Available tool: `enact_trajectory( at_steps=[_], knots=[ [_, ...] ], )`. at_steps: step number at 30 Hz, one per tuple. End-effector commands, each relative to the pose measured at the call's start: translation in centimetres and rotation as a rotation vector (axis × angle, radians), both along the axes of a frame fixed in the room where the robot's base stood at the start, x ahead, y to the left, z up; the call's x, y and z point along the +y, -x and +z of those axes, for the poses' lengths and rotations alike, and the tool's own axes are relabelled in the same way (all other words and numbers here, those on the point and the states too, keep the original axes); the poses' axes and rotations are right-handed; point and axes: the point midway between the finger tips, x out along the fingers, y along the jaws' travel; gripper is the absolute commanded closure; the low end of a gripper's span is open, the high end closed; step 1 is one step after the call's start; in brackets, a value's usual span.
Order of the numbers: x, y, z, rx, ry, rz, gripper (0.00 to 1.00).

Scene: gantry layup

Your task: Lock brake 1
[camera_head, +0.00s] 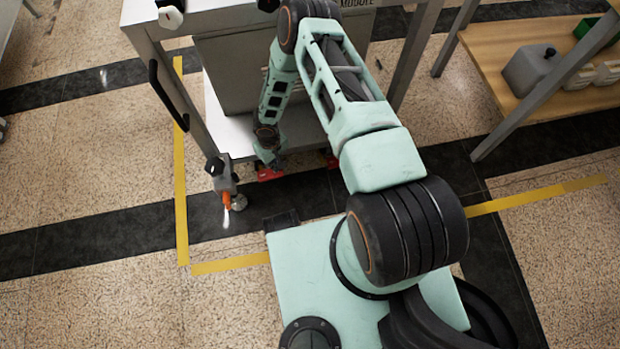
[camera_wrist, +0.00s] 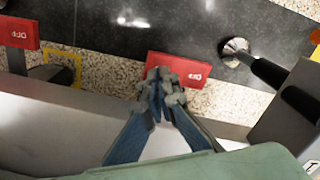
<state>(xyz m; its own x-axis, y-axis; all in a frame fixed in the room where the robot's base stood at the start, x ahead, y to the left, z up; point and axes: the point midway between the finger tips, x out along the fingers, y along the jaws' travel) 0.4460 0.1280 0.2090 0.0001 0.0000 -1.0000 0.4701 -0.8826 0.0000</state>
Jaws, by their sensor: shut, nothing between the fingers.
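A red brake pedal (camera_wrist: 196,70) lies under and beside the tips of my gripper (camera_wrist: 163,88) in the wrist view. Its white lettering looks like OFF, upside down. My gripper is shut and empty. Its tips overlap the pedal's near edge, and I cannot tell whether they touch it. A second red pedal (camera_wrist: 18,33) with similar lettering is at the left edge. In the head view, one red pedal (camera_head: 268,174) shows just below my gripper (camera_head: 268,157), and another red pedal (camera_head: 331,160) is farther right, partly hidden. No number shows on either pedal.
The pedals are low by the grey cart (camera_head: 216,112). A levelling foot (camera_head: 236,201) with an orange part stands left of my gripper; its round pad (camera_wrist: 235,50) shows in the wrist view. A wooden shelf (camera_head: 487,52) is at right. The floor at left is clear.

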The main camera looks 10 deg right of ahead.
Motion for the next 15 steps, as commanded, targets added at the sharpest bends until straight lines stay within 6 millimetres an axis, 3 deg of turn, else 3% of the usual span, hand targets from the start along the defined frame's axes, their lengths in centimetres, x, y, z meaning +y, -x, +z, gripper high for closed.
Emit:
enact_trajectory(
  at_steps=[15],
  knots=[
    [-0.01, 0.00, -0.72, 0.000, 0.000, 0.001, 1.00]
  ],
)
